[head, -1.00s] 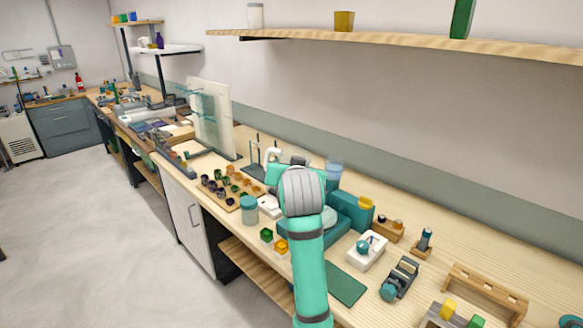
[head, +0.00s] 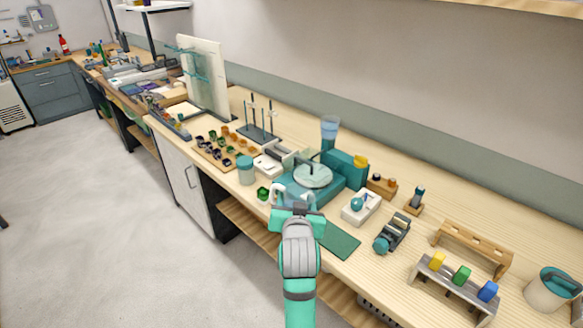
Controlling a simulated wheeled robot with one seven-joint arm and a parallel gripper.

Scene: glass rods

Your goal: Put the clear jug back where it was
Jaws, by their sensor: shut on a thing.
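My gripper (head: 294,196) is over the front of the bench, seen from behind, with pale fingers pointing away from me. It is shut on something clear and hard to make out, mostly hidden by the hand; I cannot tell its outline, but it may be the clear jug. A bluish see-through vessel (head: 330,130) stands upright at the back of the bench, behind a teal machine (head: 345,168), apart from my gripper.
A teal apparatus with a round pale disc (head: 313,175) is just beyond my gripper. A teal-lidded jar (head: 246,170) and a tray of small pots (head: 222,152) are to the left. A green mat (head: 338,240) lies bare to the right. A white device (head: 361,207) stands beyond it.

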